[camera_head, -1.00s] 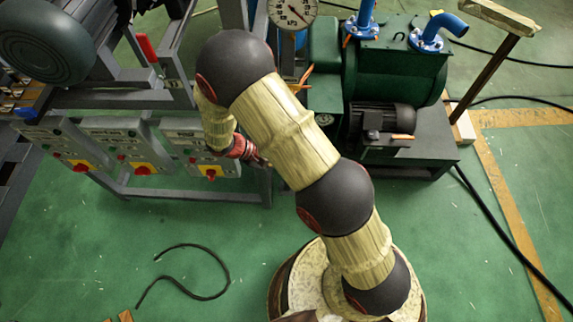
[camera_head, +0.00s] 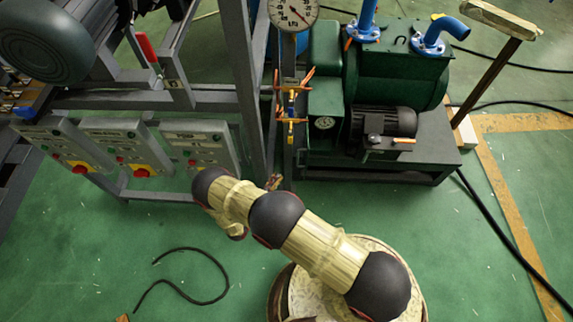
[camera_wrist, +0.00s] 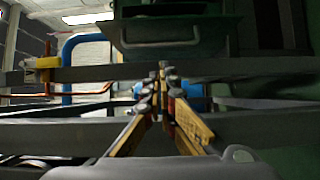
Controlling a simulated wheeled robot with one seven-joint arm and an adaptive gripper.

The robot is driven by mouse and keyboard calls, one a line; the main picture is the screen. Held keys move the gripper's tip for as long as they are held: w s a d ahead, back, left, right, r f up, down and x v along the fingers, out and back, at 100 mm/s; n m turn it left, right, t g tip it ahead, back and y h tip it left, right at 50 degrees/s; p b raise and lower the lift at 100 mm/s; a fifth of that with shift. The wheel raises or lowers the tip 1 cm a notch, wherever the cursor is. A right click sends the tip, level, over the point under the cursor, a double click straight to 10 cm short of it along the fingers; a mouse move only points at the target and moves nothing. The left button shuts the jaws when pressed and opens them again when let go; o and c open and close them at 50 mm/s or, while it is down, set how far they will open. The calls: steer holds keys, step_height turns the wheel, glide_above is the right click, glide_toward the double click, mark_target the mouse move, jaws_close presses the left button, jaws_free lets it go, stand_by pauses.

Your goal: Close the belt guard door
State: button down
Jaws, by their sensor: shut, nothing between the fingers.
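I cannot clearly make out which part is the belt guard door. The green pump unit (camera_head: 395,65) stands at the upper right in the head view, with a black motor (camera_head: 382,122) on its front. A dark green panel with a bar handle (camera_wrist: 157,42) shows ahead at the top of the wrist view; it may be part of the guard. My gripper (camera_wrist: 163,78) is shut and empty, its fingertips pointing towards that panel and appearing just below the handle. In the head view my gripper (camera_head: 273,182) is small, in front of the grey frame and left of the pump base.
Control boxes (camera_head: 200,146) with red knobs line the grey frame at left. Orange-handled valves (camera_head: 291,90) stand between frame and pump. Grey bars (camera_wrist: 80,75) cross the wrist view. A black cable (camera_head: 190,250) lies on the open green floor.

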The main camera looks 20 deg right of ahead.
steer(key=b+x, duration=0.2)
steer(key=x, duration=0.8)
steer(key=shift+b, duration=0.3)
steer(key=shift+s, duration=0.15)
